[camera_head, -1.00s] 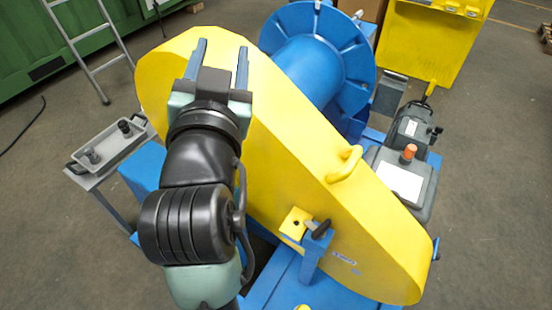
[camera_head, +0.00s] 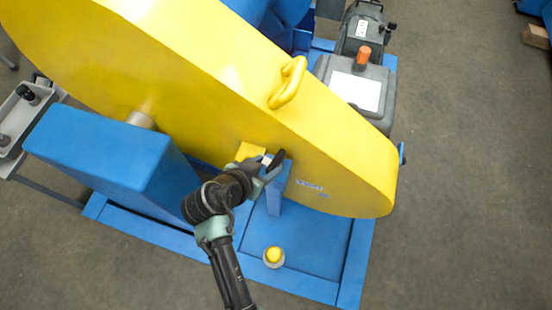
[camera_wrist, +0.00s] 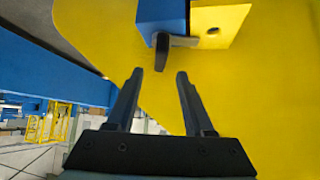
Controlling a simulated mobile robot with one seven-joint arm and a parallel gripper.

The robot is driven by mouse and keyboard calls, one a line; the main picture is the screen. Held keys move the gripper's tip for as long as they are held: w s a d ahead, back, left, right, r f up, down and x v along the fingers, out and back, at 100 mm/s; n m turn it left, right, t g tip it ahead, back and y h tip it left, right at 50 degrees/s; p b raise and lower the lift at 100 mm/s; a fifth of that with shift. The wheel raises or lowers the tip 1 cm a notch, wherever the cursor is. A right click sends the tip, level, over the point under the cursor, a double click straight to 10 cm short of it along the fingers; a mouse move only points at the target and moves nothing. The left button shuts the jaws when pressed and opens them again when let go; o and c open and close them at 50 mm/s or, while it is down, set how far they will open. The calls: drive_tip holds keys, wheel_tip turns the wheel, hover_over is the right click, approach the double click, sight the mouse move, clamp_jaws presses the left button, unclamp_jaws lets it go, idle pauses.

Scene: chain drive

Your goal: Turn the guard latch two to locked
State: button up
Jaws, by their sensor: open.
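One guard latch shows, with a black handle (camera_head: 278,158) on a blue post (camera_head: 274,197), beside a yellow bracket (camera_head: 248,151) on the yellow chain guard (camera_head: 335,155). No number on it is readable. My gripper (camera_head: 268,168) is at the latch, open. In the wrist view, the black handle (camera_wrist: 162,52) sticks out from the blue block (camera_wrist: 162,14) next to the yellow bracket (camera_wrist: 222,20). The handle's end is in line with the gap between my fingertips (camera_wrist: 159,74). I see no finger contact, and cannot tell the depth between them.
A yellow button (camera_head: 273,255) stands on the blue base (camera_head: 310,245) below the latch. A blue housing (camera_head: 110,150) is left of my arm.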

sight(276, 160)
drive_tip(key=b+x, duration=0.1)
drive_tip(key=x, duration=0.5)
drive_tip(key=shift+w, duration=0.2)
clamp_jaws()
